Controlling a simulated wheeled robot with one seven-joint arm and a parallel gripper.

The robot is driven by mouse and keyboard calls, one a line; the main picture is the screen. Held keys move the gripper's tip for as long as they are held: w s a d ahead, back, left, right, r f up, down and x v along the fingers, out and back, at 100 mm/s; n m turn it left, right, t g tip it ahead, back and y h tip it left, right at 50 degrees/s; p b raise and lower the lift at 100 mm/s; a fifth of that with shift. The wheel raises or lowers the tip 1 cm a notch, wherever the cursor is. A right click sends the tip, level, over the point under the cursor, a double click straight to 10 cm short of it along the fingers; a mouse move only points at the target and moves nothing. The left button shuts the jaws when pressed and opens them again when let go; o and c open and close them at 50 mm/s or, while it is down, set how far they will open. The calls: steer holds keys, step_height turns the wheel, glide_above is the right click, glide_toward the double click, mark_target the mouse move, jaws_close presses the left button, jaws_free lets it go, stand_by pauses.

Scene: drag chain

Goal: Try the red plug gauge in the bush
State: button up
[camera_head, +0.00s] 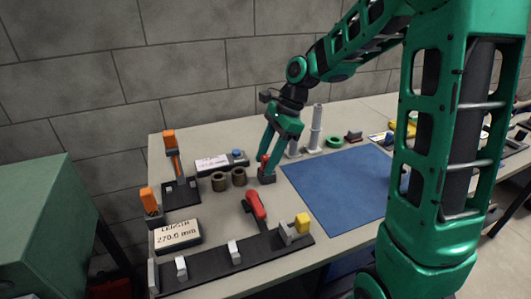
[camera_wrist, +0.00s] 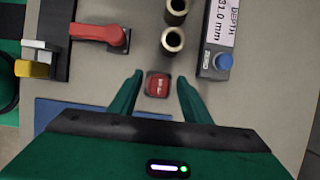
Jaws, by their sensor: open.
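The red plug gauge (camera_head: 264,160) stands upright in a small dark block (camera_head: 267,178) on the bench. In the wrist view its red top (camera_wrist: 158,85), with a small white marking, lies between my fingers. My gripper (camera_head: 267,158) is open and points down over it, with one finger on each side; in the wrist view the fingertips (camera_wrist: 160,79) appear apart from the red top. Two brown hollow bushes stand to the left of the block, a nearer-left one (camera_head: 219,182) and one closer to the block (camera_head: 239,177). The wrist view shows their open bores (camera_wrist: 172,41). The gauge's lower part is hidden.
A red-handled lever (camera_head: 256,205) lies by the dark length fixture (camera_head: 215,267) in front. A depth gauge unit (camera_head: 222,162) with a blue knob is behind the bushes. Grey stepped posts (camera_head: 315,130) stand behind right. The blue mat (camera_head: 335,185) is clear.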

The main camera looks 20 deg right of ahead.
steer(key=shift+c, duration=0.6)
jaws_close()
steer(key=shift+r, duration=0.1)
steer(key=shift+r, duration=2.9)
